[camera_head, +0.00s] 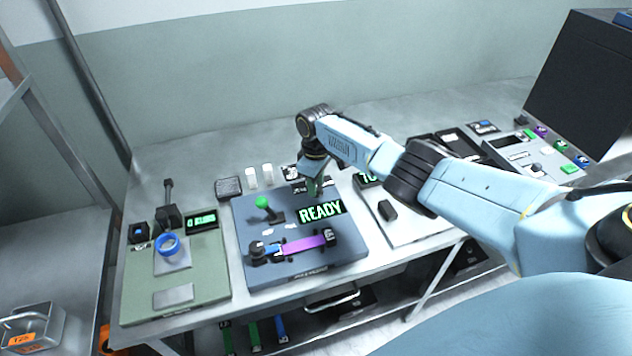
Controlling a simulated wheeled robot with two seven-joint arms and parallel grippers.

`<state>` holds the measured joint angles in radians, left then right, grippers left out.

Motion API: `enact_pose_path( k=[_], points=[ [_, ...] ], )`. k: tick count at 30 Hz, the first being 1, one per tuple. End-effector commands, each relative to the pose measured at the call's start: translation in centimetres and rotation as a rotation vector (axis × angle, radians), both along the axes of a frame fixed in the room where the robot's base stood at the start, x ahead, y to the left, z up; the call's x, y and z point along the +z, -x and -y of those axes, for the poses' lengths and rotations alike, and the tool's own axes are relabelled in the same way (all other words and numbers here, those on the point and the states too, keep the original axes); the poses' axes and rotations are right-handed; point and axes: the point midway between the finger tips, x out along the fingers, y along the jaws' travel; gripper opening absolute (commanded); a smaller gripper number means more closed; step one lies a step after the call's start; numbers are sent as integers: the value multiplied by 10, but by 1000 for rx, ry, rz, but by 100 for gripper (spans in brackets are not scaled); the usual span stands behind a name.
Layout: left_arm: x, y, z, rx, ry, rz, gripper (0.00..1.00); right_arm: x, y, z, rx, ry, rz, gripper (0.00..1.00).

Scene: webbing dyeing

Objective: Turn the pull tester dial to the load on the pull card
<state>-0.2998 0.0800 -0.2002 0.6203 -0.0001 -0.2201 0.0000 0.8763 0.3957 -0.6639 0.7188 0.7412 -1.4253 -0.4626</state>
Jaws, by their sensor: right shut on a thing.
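A blue-grey panel (250,222), which seems to be the pull tester, sits mid-bench with a green READY display (320,211). My right gripper (314,187) points down at the panel's back right edge, just behind the display. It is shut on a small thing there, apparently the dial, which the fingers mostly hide. The dial's setting cannot be read. No load on a pull card is legible. My left gripper is not in view.
A green panel (208,277) with a digit display and blue ring (168,245) is at left. A white panel (425,231) with a black block (387,210) is at right, partly under my right arm. A large dark box (580,75) stands far right.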

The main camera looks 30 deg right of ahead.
Motion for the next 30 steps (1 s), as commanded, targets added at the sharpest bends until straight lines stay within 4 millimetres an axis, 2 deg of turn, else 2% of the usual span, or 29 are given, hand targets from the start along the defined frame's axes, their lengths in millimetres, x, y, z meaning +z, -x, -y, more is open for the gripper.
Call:
enact_pose_path(
  k=[2,3,8,16,20,23,30],
  points=[
    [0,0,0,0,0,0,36,1,-1,0,1,-1,3,6],
    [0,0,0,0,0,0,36,1,-1,0,1,-1,3,30],
    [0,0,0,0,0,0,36,1,-1,0,2,0,2,51],
    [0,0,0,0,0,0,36,1,0,0,2,0,1,51],
    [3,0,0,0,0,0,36,9,-1,0,2,-1,3,51],
    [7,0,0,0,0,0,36,25,-1,0,3,0,4,51],
    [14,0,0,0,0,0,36,80,-1,0,3,0,6,51]
  ],
)
